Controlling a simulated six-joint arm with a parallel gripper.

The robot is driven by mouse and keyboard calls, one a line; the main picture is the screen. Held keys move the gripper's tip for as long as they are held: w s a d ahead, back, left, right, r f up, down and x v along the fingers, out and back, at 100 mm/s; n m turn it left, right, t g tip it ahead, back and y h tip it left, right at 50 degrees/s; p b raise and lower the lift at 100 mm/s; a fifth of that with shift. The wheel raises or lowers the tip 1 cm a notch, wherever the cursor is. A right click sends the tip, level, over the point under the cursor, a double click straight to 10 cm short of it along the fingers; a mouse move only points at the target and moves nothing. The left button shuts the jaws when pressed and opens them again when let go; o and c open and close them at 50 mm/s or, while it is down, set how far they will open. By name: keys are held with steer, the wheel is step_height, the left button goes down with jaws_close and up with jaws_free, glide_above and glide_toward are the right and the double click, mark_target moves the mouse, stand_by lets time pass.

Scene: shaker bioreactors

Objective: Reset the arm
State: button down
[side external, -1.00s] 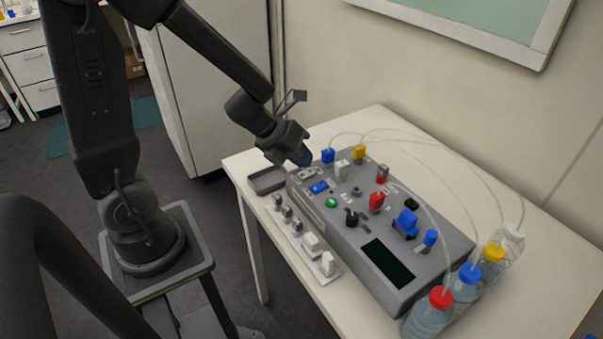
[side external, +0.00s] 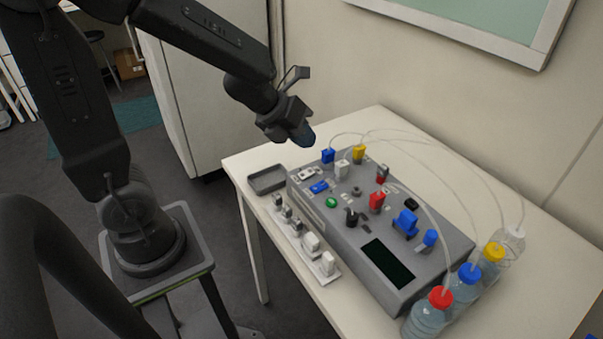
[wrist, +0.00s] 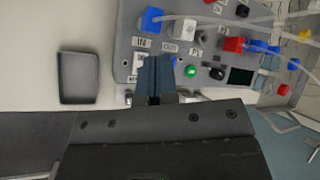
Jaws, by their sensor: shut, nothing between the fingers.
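My gripper (side external: 304,138) is in the air above the back left end of the grey bioreactor control box (side external: 338,222), apart from it. In the wrist view its two fingers (wrist: 153,78) are together with nothing held. They cover part of the box's left end beside the IN and OUT labels. The box carries blue, white, yellow and red connectors, a green button (side external: 331,202), a black knob (side external: 351,217) and a dark screen (side external: 388,262).
An empty grey tray (side external: 267,179) lies on the white table (side external: 385,118) left of the box. A rack of several vials (side external: 304,244) stands along the front. Capped bottles, including a red-capped one (side external: 428,314), stand at the right, with clear tubes arching behind the box.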

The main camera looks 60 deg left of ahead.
step_height(320, 180, up, 9)
steer(key=s+a+n+t+y, duration=0.3)
steer(key=n+y, duration=0.4)
steer(key=n, duration=1.1)
steer(key=s+d+n+g+h, duration=0.4)
steer(key=s+d+n, duration=0.4)
steer(key=s+n, duration=0.3)
steer(key=shift+s+d+r+n+g, duration=0.2)
steer(key=shift+d+r+n+g, duration=0.1)
steer(key=shift+n, duration=0.5)
